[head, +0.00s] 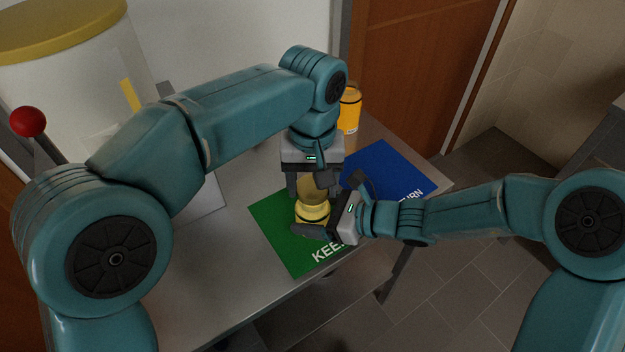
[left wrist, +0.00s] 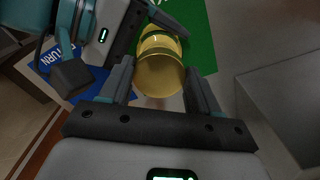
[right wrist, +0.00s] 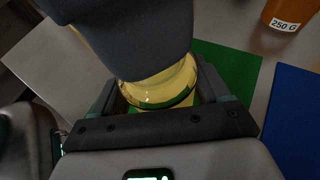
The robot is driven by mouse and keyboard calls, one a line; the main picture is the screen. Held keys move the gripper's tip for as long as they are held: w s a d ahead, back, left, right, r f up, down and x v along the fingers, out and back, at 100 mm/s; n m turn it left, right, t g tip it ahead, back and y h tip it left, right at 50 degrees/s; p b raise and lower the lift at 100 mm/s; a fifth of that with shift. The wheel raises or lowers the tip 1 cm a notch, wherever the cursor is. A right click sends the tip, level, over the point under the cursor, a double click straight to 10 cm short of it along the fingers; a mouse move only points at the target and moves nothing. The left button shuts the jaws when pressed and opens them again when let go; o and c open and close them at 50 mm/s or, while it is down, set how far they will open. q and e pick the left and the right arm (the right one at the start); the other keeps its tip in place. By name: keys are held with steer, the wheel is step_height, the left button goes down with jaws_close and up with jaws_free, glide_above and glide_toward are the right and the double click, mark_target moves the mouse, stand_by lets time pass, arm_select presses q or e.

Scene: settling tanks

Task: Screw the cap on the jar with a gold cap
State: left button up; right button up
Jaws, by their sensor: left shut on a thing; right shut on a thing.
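The yellow jar (head: 312,213) stands on the green mat (head: 278,232) in the head view. It also shows between the fingers in the right wrist view (right wrist: 160,88). My right gripper (head: 322,208) reaches in from the right and is shut around the jar's side. The gold cap (head: 311,188) is directly above the jar's body, and it fills the space between the fingers in the left wrist view (left wrist: 159,74). My left gripper (head: 309,184) points down and is shut on the cap. The joint between cap and jar is partly hidden by fingers, so I cannot tell how tightly they meet.
A blue mat (head: 385,168) lies right of the green one. An orange bottle (head: 349,112) stands behind it near the table's back. The grey table (head: 205,285) is clear at front left. A red-knobbed lever (head: 28,122) and a large tank (head: 75,75) stand at left.

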mark_target(312, 189)
arm_select(q)
steer(key=shift+f, duration=0.9)
steer(key=shift+a+f, duration=0.1)
steer(key=shift+f, duration=0.9)
steer(key=shift+r, duration=0.15)
steer(key=shift+r, duration=0.2)
steer(key=shift+s+r, duration=0.1)
steer(key=shift+r, duration=0.45)
stand_by(0.4)
